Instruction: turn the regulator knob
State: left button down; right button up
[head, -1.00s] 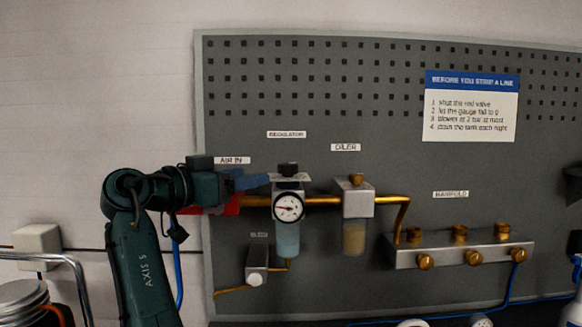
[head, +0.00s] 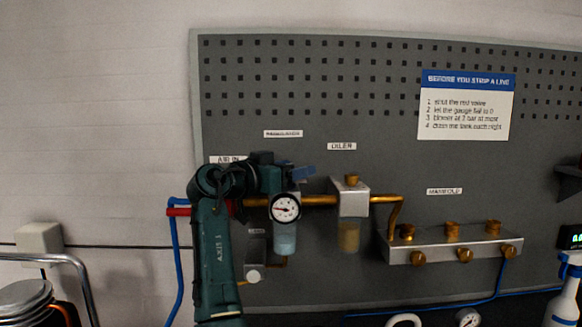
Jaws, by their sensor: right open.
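The regulator stands on the grey pegboard, with its white round gauge (head: 285,208) facing me and a pale blue bowl (head: 285,240) below. Its black knob, on top of the body, is now hidden behind my right gripper. My right gripper (head: 300,173), on the dark green arm, is at the regulator's top, just above the gauge. A blue finger shows at the right side of the knob's place. The jaws are open; whether they touch the knob I cannot tell. My left gripper is not in view.
A red valve part (head: 178,211) shows left of my arm. The oiler (head: 350,198) stands close on the right, joined by a brass pipe (head: 318,199). The manifold (head: 437,254) is farther right. A small bleed valve (head: 254,273) sits below the regulator.

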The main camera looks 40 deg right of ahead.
jog(key=c, duration=1)
jog(key=shift+t, duration=0.3)
